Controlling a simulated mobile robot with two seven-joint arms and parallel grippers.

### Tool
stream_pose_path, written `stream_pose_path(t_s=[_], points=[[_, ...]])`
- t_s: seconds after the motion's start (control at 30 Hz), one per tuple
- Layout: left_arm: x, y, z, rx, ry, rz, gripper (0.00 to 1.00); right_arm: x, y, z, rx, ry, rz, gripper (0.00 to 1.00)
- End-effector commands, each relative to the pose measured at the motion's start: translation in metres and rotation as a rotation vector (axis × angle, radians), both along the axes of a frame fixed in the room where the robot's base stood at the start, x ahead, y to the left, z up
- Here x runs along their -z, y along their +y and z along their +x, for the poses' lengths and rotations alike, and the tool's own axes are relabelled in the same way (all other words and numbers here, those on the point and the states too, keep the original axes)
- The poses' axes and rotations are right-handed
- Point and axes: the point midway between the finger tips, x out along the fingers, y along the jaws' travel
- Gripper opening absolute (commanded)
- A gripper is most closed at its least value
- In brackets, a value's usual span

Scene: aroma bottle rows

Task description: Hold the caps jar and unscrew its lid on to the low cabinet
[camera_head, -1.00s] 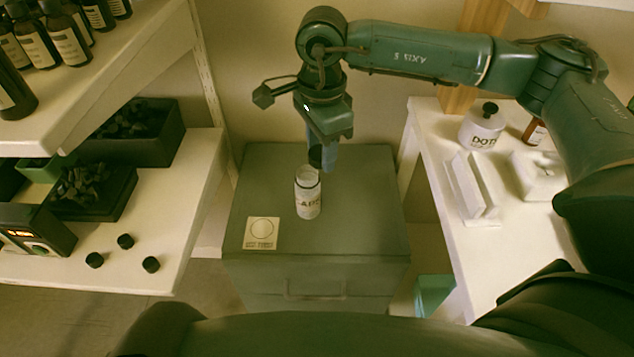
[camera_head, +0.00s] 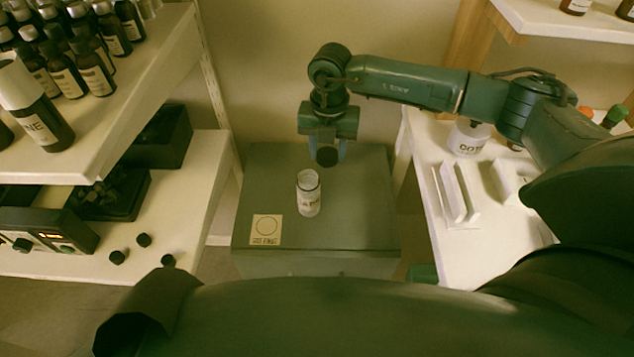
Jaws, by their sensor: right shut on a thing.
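The caps jar (camera_head: 309,200), a small whitish jar with dark lettering, stands upright and uncovered on the low green cabinet (camera_head: 360,215). My right gripper (camera_head: 327,155) is behind and above it, shut on a dark round lid (camera_head: 327,157). The lid is held apart from the jar, between the fingers. A pale card with a circle printed on it (camera_head: 266,229) lies flat on the cabinet top, left of the jar. My left gripper is not in view.
The cabinet top is otherwise clear. Left are shelves with dark bottles (camera_head: 70,75), black bins (camera_head: 160,140) and several loose black caps (camera_head: 144,240). Right is a white table (camera_head: 440,215) with a white jar (camera_head: 468,138) and white stands (camera_head: 455,192).

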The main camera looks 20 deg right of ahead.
Motion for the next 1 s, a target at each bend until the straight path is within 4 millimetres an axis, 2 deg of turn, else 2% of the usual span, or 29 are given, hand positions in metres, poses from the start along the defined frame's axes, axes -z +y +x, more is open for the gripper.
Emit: stream_pose_path(t_s=[0.1,0.3,0.37,0.6,0.87,1.0], points=[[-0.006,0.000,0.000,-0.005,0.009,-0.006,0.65,0.003,-0.005,0.000,0.192,0.002,0.000,0.13],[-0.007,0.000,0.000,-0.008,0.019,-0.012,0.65,0.010,-0.009,0.000,0.383,0.001,0.000,0.13],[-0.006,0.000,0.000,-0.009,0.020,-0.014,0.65,0.015,-0.010,0.000,0.405,0.002,-0.001,0.13],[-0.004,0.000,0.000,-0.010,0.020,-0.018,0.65,0.058,-0.010,0.000,0.418,0.002,-0.001,0.13],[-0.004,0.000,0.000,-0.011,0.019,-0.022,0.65,0.082,-0.009,0.000,0.415,0.001,0.001,0.13],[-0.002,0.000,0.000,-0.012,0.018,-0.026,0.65,0.102,-0.010,0.000,0.415,0.002,0.000,0.13]])
